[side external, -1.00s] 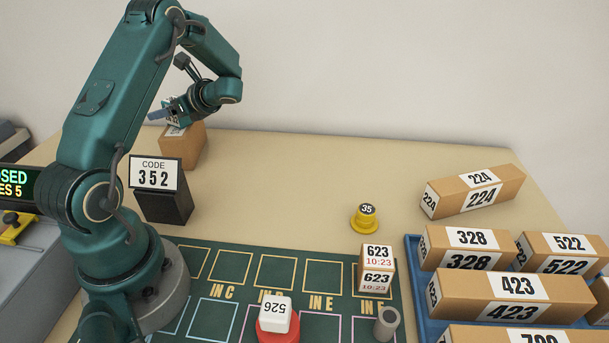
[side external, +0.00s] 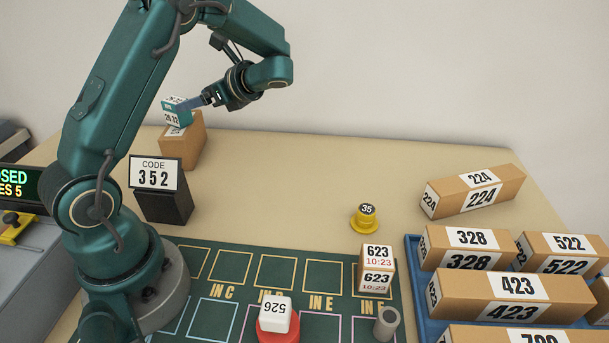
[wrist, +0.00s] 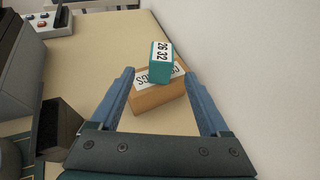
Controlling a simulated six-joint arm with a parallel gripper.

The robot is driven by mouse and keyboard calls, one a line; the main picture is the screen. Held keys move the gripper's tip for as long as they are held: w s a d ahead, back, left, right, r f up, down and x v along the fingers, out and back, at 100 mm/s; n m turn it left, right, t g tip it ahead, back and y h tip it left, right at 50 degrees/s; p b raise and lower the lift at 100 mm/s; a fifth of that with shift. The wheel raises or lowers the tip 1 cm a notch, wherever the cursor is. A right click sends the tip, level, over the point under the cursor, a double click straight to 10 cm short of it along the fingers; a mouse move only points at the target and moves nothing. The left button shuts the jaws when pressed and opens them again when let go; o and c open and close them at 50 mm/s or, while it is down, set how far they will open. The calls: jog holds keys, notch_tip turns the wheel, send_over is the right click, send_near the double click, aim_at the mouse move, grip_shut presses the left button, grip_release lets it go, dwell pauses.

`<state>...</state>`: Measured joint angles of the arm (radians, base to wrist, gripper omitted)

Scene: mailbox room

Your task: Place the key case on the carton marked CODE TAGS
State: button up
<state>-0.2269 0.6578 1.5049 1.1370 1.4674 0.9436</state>
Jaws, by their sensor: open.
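The key case, a small teal box with white printed labels (side external: 177,112), sits on top of the brown carton (side external: 184,148) at the back left. In the wrist view the case (wrist: 160,62) stands near the carton's far edge and covers part of the carton's white label (wrist: 152,80); the label's wording is only partly readable. My gripper (side external: 207,97) is open and empty, just right of the case in the side view. In the wrist view its two blue fingers are spread, with the case beyond their tips and not between them.
A black stand reading CODE 352 (side external: 158,185) is in front of the carton. A yellow piece marked 35 (side external: 365,217), a 623 box (side external: 376,270) and a blue tray (side external: 412,262) of parcels are to the right. The back middle of the table is clear.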

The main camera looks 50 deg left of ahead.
jog(key=s+d+n+t+h, duration=0.2)
jog(key=d+n+t+h, duration=0.1)
jog(key=d, duration=0.6)
jog(key=s+d+r+n+t+h, duration=0.1)
jog(key=s+d+n+t+h, duration=0.2)
jog(key=d, duration=0.6)
jog(key=s+d+r+n+t+h, duration=0.1)
jog(key=d+n+t+h, duration=0.3)
jog(key=d, duration=0.5)
jog(key=s+n+h, duration=0.1)
jog(key=n+h, duration=0.1)
jog(key=n, duration=0.1)
jog(key=shift+s+d+t, duration=0.2)
jog(key=shift+d+t, duration=0.05)
jog(key=shift+t, duration=0.05)
